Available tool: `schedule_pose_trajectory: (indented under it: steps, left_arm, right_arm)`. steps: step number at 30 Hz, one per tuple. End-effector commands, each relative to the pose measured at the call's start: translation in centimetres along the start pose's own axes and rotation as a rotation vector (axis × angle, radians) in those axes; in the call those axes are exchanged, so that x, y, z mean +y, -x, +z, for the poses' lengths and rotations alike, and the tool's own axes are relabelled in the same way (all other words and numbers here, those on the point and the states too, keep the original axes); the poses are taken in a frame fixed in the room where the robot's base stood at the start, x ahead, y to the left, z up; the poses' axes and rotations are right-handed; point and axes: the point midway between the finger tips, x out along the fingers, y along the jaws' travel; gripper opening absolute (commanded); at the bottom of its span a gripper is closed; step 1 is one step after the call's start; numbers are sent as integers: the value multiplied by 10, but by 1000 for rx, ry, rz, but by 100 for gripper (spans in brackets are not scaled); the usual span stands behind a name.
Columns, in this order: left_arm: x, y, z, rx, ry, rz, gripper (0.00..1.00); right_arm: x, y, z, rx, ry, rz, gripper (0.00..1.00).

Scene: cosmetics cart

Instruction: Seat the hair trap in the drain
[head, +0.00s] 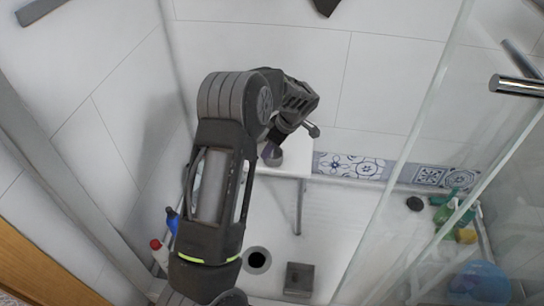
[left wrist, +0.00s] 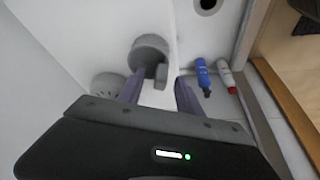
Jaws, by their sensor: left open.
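The drain (head: 256,260) is a dark round hole in the white shower floor; it also shows at the top of the left wrist view (left wrist: 207,4). A grey perforated round piece (left wrist: 108,84), which looks like the hair trap, is left of my fingers in the left wrist view, partly hidden by my gripper. A grey round-topped piece (left wrist: 150,48) stands just beyond my fingertips; I cannot tell whether it touches them. My left gripper (left wrist: 158,84) is open at the white stool. In the head view my left arm hides most of it. My right gripper is not in view.
The white stool (head: 286,163) stands by the back wall. A dark box (head: 299,279) is right of the drain.

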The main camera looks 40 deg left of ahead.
Motion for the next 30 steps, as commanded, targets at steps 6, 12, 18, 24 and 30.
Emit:
schedule_pose_trajectory:
  steps: [6, 12, 18, 24, 30]
  left_arm:
    - [0, 0, 0, 0, 0, 0, 39]
    - [0, 0, 0, 0, 0, 0, 23]
    - [0, 0, 0, 0, 0, 0, 7]
    - [0, 0, 0, 0, 0, 0, 0]
    - [0, 0, 0, 0, 0, 0, 0]
  right_arm:
    - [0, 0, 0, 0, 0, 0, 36]
    - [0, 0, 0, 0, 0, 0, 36]
    - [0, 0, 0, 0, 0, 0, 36]
    - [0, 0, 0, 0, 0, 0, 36]
    - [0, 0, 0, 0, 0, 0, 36]
